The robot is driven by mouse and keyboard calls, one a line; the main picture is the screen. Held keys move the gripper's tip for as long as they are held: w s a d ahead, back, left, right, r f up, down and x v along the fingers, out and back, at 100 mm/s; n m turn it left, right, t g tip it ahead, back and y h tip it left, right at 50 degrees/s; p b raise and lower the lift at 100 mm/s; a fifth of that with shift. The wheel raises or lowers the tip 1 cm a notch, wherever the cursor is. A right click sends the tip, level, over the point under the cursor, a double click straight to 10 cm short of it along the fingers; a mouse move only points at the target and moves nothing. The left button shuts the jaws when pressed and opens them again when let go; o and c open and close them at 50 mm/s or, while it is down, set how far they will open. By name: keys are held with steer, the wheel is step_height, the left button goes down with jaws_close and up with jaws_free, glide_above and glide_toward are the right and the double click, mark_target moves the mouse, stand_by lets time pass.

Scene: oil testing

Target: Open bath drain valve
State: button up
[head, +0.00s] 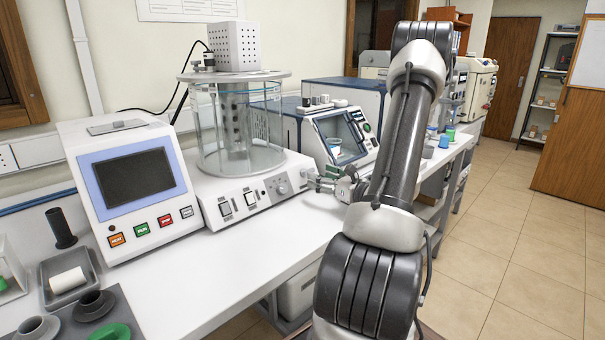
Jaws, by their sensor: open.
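The bath (240,135) is a clear glass cylinder on a white base (250,191) on the bench. Its base front has two switches and a round knob (281,188). A perforated metal housing (234,46) sits on the lid. My gripper (316,181) is at the right end of the base, close to its side, with its fingers pointing left. It is open and small in the picture; I cannot tell whether it touches anything. I cannot make out the drain valve clearly; the gripper and arm cover part of that area.
A control box with a dark screen (125,178) stands left of the bath. A blue-and-white instrument (344,135) stands behind my gripper. A grey tray (69,262) and several cups are at the lower left. The front middle of the bench (215,270) is clear.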

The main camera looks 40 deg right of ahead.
steer(key=w, duration=0.4)
steer(key=shift+w+a, duration=0.3)
steer(key=shift+w, duration=0.1)
steer(key=c, duration=1)
